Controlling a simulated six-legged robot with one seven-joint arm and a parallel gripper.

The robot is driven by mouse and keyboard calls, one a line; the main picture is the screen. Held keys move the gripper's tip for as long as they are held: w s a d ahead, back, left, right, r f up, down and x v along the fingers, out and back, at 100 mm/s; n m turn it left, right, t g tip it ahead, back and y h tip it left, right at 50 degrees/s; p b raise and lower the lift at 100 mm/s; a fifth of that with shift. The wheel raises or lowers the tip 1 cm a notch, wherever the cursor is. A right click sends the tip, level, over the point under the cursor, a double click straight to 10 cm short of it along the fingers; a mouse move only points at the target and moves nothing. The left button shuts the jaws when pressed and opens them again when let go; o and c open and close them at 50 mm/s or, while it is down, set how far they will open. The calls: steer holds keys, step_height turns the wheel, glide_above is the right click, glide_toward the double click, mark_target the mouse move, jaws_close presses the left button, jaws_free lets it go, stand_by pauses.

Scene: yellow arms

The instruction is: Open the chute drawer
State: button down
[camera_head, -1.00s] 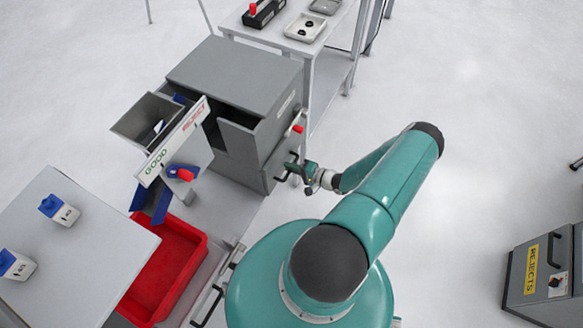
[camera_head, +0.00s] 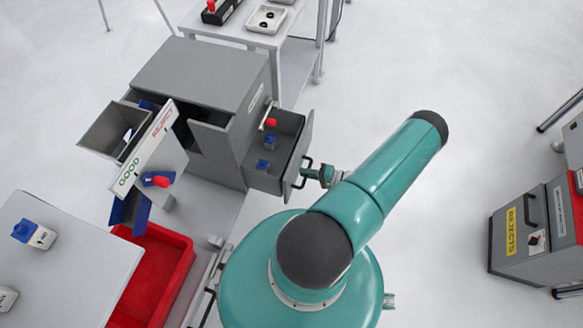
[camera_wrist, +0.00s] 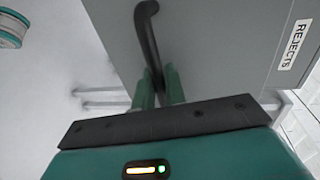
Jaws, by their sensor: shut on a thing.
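The chute drawer (camera_head: 276,150) is a grey drawer in the side of the grey cabinet (camera_head: 200,80). My gripper (camera_head: 325,175) is at that handle. In the wrist view the green fingers of my gripper (camera_wrist: 158,88) are closed around the lower end of the black handle (camera_wrist: 146,35).
A sign reading GOOD and REJECT (camera_head: 145,150) stands over a chute left of the cabinet. A red bin (camera_head: 150,275) and a grey table (camera_head: 60,260) are at lower left. A grey REJECTS box (camera_head: 530,230) stands at right. The floor between is clear.

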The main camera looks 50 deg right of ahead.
steer(key=shift+f+v, duration=0.2)
steer(key=shift+v, duration=0.7)
steer(key=shift+f+v, duration=0.2)
steer(key=shift+v, duration=0.75)
steer(key=shift+s+a, duration=0.1)
steer(key=c, duration=1.5)
jaws_free()
steer(key=shift+c, duration=0.2)
steer(key=v, duration=1.4)
